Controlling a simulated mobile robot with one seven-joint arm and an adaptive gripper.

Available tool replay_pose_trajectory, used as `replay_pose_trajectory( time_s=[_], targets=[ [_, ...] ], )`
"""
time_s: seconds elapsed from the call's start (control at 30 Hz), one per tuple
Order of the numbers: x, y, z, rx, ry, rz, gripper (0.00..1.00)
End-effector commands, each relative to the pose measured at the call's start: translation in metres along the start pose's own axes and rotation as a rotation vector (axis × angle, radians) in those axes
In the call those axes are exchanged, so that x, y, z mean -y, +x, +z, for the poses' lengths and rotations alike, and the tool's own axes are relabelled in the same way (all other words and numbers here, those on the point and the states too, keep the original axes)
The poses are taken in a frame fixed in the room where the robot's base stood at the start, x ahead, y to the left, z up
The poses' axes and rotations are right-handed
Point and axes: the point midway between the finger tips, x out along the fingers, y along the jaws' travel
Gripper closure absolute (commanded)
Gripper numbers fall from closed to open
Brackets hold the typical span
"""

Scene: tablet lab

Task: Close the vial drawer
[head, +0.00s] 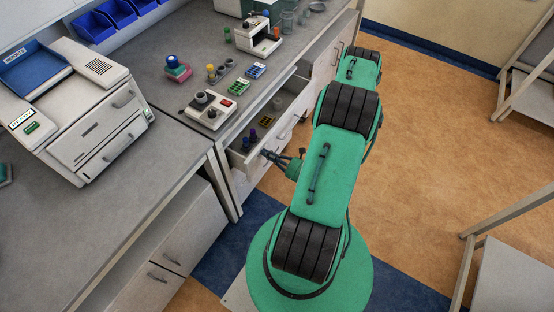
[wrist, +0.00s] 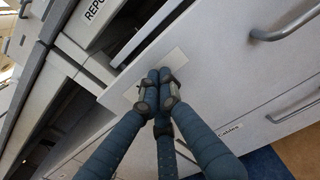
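The vial drawer (head: 291,118) stands open below the counter in the head view. It holds dark-capped vials (head: 250,138), a yellow-brown rack (head: 267,121) and a grey round item. My gripper (head: 266,154) is at the outside of its front, towards the near end. In the wrist view my gripper (wrist: 160,77) has its fingertips together, with nothing seen between them. The tips are in front of a pale label plate (wrist: 178,58) on a light grey drawer front (wrist: 225,70) and hide part of it. Whether they touch cannot be told. A bar handle (wrist: 288,30) is to the right.
Another front below carries a "Cables" label (wrist: 231,129) and a handle (wrist: 295,110). The counter above bears a white device (head: 208,110), small racks (head: 238,86) and a microscope-like instrument (head: 258,37). A white machine (head: 85,115) stands left. The floor (head: 440,130) at right is clear.

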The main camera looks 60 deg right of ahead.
Motion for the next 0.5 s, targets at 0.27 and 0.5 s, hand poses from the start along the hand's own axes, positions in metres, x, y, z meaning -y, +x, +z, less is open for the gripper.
replay_pose_trajectory(
  time_s=[0.27,0.5],
  targets=[
    [-0.002,0.053,0.000,0.001,-0.002,0.006,1.00],
    [-0.002,0.093,0.000,0.001,-0.001,0.004,1.00]
  ],
)
